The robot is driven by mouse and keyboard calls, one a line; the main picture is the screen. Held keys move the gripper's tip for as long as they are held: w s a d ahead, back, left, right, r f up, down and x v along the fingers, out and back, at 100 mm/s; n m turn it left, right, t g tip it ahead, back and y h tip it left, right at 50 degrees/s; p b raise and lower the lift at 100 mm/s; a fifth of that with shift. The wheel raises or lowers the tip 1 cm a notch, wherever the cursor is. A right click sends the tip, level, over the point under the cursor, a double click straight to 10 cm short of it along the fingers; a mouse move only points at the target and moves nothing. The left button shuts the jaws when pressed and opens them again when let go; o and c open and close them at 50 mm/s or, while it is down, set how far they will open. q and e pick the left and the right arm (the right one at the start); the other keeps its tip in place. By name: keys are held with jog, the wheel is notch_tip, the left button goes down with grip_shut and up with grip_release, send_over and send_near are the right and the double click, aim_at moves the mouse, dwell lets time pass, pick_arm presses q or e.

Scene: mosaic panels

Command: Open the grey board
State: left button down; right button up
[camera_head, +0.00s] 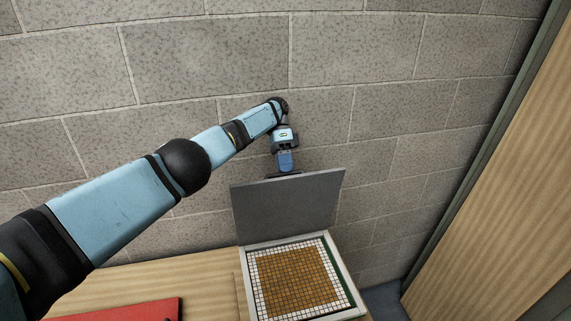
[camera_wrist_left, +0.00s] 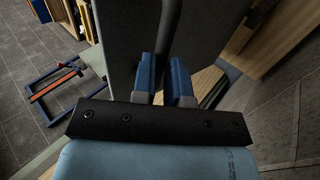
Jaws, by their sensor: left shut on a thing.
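The grey board (camera_head: 288,205) stands raised at the back edge of a light frame, tilted up against the wall side. Under it, the frame (camera_head: 249,285) holds a mosaic panel (camera_head: 297,279) of white and brown tiles, now uncovered. My left gripper (camera_head: 287,171) is at the board's top edge, reaching over from behind. In the left wrist view the blue fingers (camera_wrist_left: 164,75) are shut on a dark part of the board (camera_wrist_left: 122,45); the exact contact is partly hidden. My right gripper is in neither view.
A red flat thing (camera_head: 125,311) lies on the wooden table (camera_head: 200,285) at the lower left. A grey block wall (camera_head: 205,60) rises close behind the board. A wooden panel (camera_head: 500,190) stands at the right.

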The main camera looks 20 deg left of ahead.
pick_arm(q)
jog(key=c, duration=1.5)
grip_release()
jog(key=shift+s+a+f, duration=0.1)
jog(key=shift+s+f, duration=0.05)
jog(key=shift+f, duration=0.35)
jog(key=shift+s+a+f, duration=0.1)
jog(key=shift+f, duration=0.35)
jog(key=o, duration=0.4)
jog(key=shift+w+f, duration=0.2)
jog(key=shift+c, duration=0.2)
jog(key=shift+w+a+f, duration=0.1)
jog(key=shift+w+f, duration=0.1)
jog(key=shift+w, duration=0.2)
jog(key=shift+r, duration=0.3)
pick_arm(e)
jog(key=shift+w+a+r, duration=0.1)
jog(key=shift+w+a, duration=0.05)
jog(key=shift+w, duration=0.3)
pick_arm(q)
jog(key=shift+s+r, duration=0.1)
jog(key=shift+r, duration=9.85)
